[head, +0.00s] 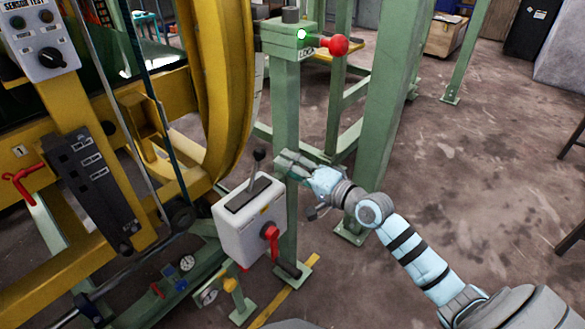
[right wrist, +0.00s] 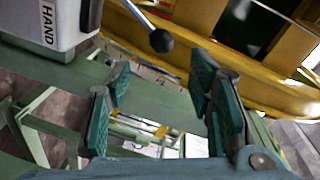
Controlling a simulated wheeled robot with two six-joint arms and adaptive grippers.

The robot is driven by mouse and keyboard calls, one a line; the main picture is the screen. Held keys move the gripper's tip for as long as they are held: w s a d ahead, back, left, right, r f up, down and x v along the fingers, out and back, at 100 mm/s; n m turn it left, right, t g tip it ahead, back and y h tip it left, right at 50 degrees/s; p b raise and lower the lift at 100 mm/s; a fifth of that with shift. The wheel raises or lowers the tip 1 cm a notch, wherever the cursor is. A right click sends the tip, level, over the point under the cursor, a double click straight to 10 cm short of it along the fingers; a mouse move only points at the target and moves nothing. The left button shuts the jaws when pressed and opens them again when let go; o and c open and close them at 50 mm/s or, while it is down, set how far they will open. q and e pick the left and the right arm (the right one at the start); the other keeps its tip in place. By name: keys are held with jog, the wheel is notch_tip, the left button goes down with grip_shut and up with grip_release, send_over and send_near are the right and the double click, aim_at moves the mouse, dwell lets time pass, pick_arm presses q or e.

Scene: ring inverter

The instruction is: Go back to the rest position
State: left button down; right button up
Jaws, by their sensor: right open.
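My right gripper (head: 294,165) is open beside the green post, just right of the lever of a grey control box (head: 238,232). In the right wrist view my right gripper (right wrist: 162,108) shows its teal pads spread wide with nothing between them. The black lever knob (right wrist: 161,40) is beyond the fingers, apart from them. The box, marked HAND (right wrist: 46,24), is at the upper left there. In the head view the lever (head: 255,170) stands up from the box top. My left gripper is not in view.
A green post (head: 287,110) carries a lock box (head: 288,38) with a red knob (head: 337,45). A yellow ring frame (head: 230,90) stands at left, with a switch panel (head: 38,35). A thicker green column (head: 395,100) rises behind my gripper. Open floor (head: 480,170) lies to the right.

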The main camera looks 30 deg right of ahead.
jog(key=shift+s, duration=0.35)
jog(key=s+d+f+n+g+h+p, duration=0.1)
jog(key=s+d+f+n+g+h, duration=0.15)
jog(key=d+f, duration=0.5)
jog(key=s+d+f+n+g+h+p, duration=0.1)
jog(key=d+f+n+h+p, duration=0.2)
jog(key=f, duration=0.8)
jog(key=s+f+n+g+h+p, duration=0.25)
jog(key=s+f+g, duration=0.25)
jog(key=s+f, duration=0.9)
jog(key=s+a+f+n+g+p, duration=0.1)
jog(key=s+a+f+g, duration=0.1)
jog(key=s, duration=0.8)
jog(key=s+a+f+n+g+y+p, duration=0.1)
jog(key=s+a+f+g+p, duration=0.1)
jog(key=s+a, duration=0.4)
jog(key=s+a+f+n+g+y+p, duration=0.1)
jog(key=s+a+f, duration=0.3)
jog(key=s, duration=0.9)
jog(key=shift+s+a+f+g+p, duration=0.25)
jog(key=shift+s+f+g+p, duration=0.1)
jog(key=shift+g+p, duration=0.25)
